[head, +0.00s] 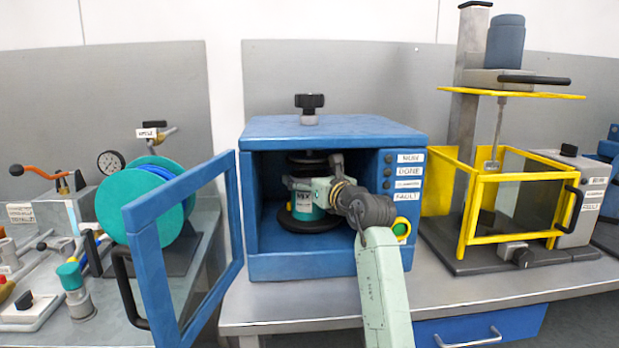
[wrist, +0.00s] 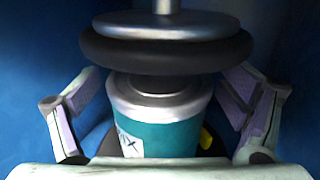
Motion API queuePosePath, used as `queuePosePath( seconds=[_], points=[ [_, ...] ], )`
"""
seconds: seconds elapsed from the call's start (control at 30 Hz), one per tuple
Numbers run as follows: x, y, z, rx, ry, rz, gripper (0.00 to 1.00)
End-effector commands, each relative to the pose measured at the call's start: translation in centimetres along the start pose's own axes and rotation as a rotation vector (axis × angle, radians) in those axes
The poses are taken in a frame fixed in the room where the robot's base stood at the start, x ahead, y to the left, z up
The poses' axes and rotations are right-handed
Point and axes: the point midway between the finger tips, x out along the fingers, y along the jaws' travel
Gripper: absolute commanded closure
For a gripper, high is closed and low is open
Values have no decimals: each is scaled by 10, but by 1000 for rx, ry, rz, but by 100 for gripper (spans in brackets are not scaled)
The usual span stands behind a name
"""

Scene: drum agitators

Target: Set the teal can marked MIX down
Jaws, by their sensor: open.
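The teal can (head: 309,212) with a white label stands upright on a dark round plate (head: 308,222) inside the blue cabinet (head: 335,131). In the wrist view the can (wrist: 165,137) has a pale rim, and its label is partly cut off. My gripper (head: 308,186) reaches into the cabinet at the can. In the wrist view my gripper (wrist: 158,105) is open, with one finger on each side of the can and gaps between them and it. A dark round clamp disc (wrist: 165,50) hangs above the can's lid. The can's lower part is hidden by my gripper body.
The cabinet's blue-framed door (head: 160,253) stands open to the left. Its right panel carries buttons and labels such as DONE and FAULT, and a black knob (head: 309,101) tops it. A yellow-guarded mixer (head: 514,210) stands right, a teal reel (head: 140,208) left.

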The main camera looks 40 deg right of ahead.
Motion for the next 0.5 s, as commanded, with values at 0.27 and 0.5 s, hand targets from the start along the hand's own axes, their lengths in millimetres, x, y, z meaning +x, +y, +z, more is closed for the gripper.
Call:
queuePosePath(
  seconds=[0.27, 0.5],
  points=[
    [-22, -1, -1, -2, -2, -2, 9],
    [-61, -1, 0, -1, -2, -2, 9]
  ],
)
